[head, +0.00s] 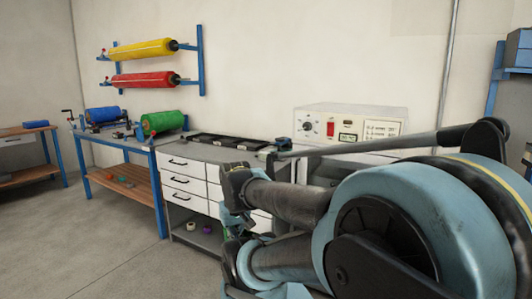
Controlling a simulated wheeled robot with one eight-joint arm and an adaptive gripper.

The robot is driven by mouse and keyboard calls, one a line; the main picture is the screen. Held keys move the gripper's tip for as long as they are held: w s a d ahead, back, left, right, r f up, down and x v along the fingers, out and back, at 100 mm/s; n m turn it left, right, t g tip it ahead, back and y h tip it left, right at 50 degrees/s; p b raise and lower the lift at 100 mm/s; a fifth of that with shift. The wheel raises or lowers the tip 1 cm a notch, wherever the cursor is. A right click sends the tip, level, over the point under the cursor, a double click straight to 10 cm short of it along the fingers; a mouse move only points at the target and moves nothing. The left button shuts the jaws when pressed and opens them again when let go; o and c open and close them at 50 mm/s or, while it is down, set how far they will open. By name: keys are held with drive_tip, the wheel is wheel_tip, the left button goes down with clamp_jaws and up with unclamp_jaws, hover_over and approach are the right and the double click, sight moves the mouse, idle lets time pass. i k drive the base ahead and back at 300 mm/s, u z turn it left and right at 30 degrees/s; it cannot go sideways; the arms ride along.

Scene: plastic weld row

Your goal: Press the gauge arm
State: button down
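A cream control box (350,122) stands at the right end of the bench. Its front has a dial, a red switch, a small display and printed labels. A long grey bar (370,146) runs across in front of the box, from a small dark fitting (283,145) on the bench to a black end at the right. I cannot tell whether this bar is the gauge arm or part of my own arm. My arm's blue-grey joints and dark links fill the lower right and hide part of the bench. I cannot make out my gripper's fingertips.
A grey bench (215,154) with white drawers (182,177) bears a black tray (228,141). Left of it, a blue-framed table (134,143) holds a green roll (162,122) and a blue roll (102,114). Yellow (142,50) and red rolls (145,80) hang on the wall. The left floor is clear.

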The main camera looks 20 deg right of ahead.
sight(280, 141)
drive_tip(key=z, duration=1)
drive_tip(key=i, duration=0.5)
drive_tip(key=z, duration=0.05)
